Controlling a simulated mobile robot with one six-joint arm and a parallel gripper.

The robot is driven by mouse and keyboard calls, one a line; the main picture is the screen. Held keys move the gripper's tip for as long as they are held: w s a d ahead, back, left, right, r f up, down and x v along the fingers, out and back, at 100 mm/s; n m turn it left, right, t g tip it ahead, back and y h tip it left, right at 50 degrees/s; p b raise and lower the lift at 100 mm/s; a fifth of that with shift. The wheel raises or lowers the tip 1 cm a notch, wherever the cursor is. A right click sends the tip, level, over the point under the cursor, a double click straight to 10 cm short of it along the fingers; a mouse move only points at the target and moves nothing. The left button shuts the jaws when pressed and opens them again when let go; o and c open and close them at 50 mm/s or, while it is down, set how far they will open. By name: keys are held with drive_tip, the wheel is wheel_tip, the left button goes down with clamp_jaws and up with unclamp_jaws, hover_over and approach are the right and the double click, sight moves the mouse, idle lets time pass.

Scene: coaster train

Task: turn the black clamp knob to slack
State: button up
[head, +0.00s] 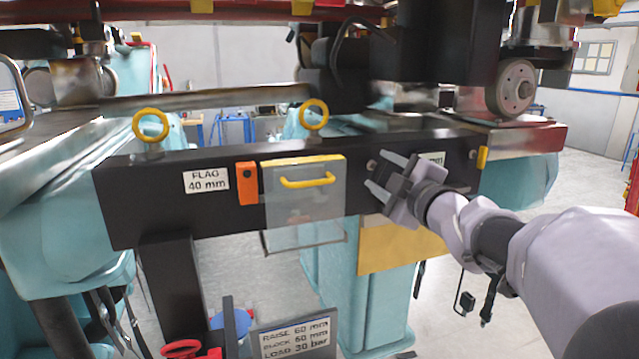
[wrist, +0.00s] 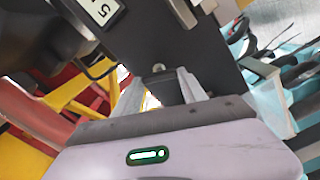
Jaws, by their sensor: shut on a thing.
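My gripper (head: 377,168) reaches in from the right to the front face of a dark beam (head: 225,215). In the wrist view its two grey fingers (wrist: 162,82) stand on either side of a small dark block, which I take to be the black clamp knob (wrist: 171,92). The jaws are shut on it. In the head view the fingers and palm hide most of the knob. Its turned angle cannot be read. A small round metal stud (wrist: 158,68) shows just beyond the fingertips.
Left of my gripper, the beam carries a clear cover with a yellow handle (head: 307,181), an orange block (head: 247,183) and a "FLAG 40 mm" label (head: 206,180). Two yellow ring bolts (head: 150,125) stand on top. A yellow panel (head: 395,249) hangs below my gripper.

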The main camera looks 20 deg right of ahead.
drive_tip(key=n+b, duration=0.3)
drive_tip(key=n, duration=0.1)
drive_tip(key=shift+f+n, duration=0.15)
drive_tip(key=shift+n, duration=0.55)
drive_tip(key=o, duration=1.4)
drive_tip(key=shift+c, duration=0.2)
drive_tip(key=shift+a, duration=0.1)
